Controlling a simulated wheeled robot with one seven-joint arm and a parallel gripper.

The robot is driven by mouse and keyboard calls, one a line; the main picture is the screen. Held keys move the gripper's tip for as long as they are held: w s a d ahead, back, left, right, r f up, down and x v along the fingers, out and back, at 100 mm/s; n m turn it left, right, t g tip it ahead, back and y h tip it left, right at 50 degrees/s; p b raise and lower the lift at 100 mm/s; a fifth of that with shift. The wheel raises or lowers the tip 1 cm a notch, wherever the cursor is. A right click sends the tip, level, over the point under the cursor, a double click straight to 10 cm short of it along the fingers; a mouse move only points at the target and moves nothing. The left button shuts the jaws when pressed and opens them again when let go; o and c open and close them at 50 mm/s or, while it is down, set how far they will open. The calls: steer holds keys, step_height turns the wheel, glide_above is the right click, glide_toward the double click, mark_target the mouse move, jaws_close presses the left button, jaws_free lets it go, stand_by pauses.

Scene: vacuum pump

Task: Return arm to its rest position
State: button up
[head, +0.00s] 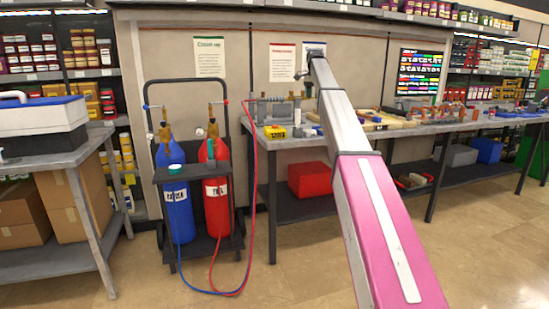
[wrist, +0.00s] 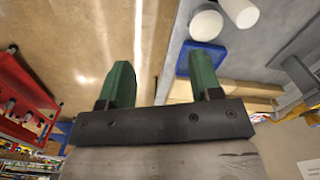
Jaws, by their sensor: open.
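My arm rises from the bottom right of the head view, with a pink lower link and a grey link reaching up and away over the workbench (head: 345,134). Its far end is small in the head view, and the fingers are hard to make out there. In the wrist view my gripper (wrist: 162,80) shows two green fingers spread apart on a dark bar. The gap between them holds nothing; only floor and the edge of a grey surface show behind it. A grey metal device (head: 276,109), perhaps the vacuum pump, stands on the workbench left of my arm.
A cart with a blue cylinder (head: 178,205) and a red cylinder (head: 217,200) stands left of the workbench, hoses trailing on the floor. A grey table (head: 55,155) is at the left. The wrist view shows a blue tray (wrist: 200,58) and white round items (wrist: 206,24). Open floor lies in front.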

steer(key=s+f+n, duration=0.2)
steer(key=s+f, duration=0.5)
steer(key=f, duration=0.5)
steer(key=s+f+n, duration=0.1)
steer(key=s+f, duration=0.6)
steer(key=f, duration=0.5)
steer(key=s+f+n, duration=0.2)
steer(key=s+f, duration=0.5)
steer(key=f, duration=0.5)
steer(key=s+f+n, duration=0.1)
steer(key=s+f, duration=0.6)
steer(key=s, duration=0.4)
steer(key=s+f+n, duration=0.2)
steer(key=s+f, duration=0.5)
steer(key=s, duration=0.4)
steer(key=s+f+n, duration=0.2)
steer(key=s+f, duration=0.5)
steer(key=s, duration=0.4)
steer(key=shift+s+a+f, duration=0.15)
steer(key=shift+s+f, duration=0.2)
steer(key=shift+s, duration=0.05)
